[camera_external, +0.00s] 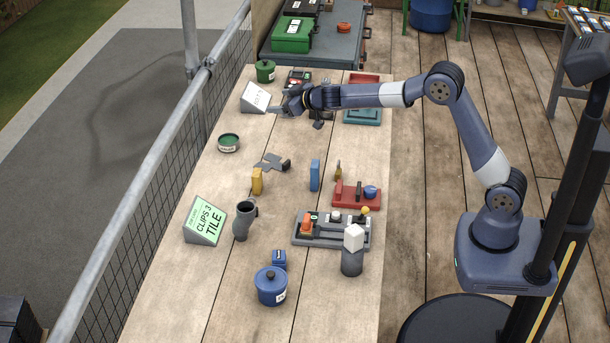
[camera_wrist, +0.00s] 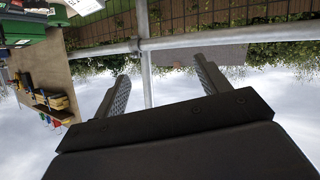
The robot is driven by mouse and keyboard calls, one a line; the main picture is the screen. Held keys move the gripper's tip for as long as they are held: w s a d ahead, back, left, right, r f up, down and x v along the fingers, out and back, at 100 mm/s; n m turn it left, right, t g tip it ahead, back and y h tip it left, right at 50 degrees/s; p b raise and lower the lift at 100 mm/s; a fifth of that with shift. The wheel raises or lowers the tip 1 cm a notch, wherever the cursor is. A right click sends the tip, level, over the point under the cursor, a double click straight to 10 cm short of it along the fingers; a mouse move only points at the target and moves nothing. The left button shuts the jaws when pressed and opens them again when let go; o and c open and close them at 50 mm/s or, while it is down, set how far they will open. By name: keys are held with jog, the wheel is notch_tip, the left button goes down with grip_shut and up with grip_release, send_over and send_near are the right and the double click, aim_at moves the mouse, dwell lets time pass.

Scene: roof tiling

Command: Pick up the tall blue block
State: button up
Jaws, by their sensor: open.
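The tall blue block (camera_external: 315,175) stands upright on the wooden table, right of a yellow block (camera_external: 257,181) and left of a red tray. My gripper (camera_external: 271,109) is at the far end of the table beside the white sign, well away from the blue block. In the wrist view my gripper (camera_wrist: 160,85) shows two fingers spread apart with nothing between them. I cannot make out the blue block in the wrist view.
A red tray (camera_external: 357,200), a grey tray with switches (camera_external: 320,238), a grey pipe elbow (camera_external: 243,221) and a dark cross-shaped part (camera_external: 273,162) lie around the block. A blue pot (camera_external: 271,293) stands nearer. A mesh railing (camera_external: 165,150) runs along the left.

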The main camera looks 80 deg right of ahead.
jog(key=s+d+g, duration=0.3)
jog(key=s, duration=0.2)
jog(key=n+g+y, duration=0.3)
jog(key=g+y, duration=0.2)
jog(key=y, duration=0.1)
send_near(316, 164)
jog(key=x, duration=0.1)
jog(key=p+x, duration=0.1)
jog(key=x, duration=0.1)
jog(key=d+x, duration=0.1)
jog(key=x, duration=0.1)
jog(key=shift+s+f+p, duration=0.2)
jog(key=shift+f+p, duration=0.05)
jog(key=shift+p, duration=0.05)
jog(key=shift+w+a+p+x, duration=0.15)
jog(key=shift+p+x, duration=0.3)
jog(key=shift+x, duration=1)
jog(key=shift+w+a+p+x, duration=0.1)
jog(key=shift+a+p+x, duration=0.25)
jog(key=shift+x, duration=1.15)
jog(key=shift+d+t, duration=0.1)
jog(key=shift+t, duration=0.2)
jog(key=shift+c, duration=0.2)
jog(key=shift+r, duration=0.1)
jog(key=c, duration=1)
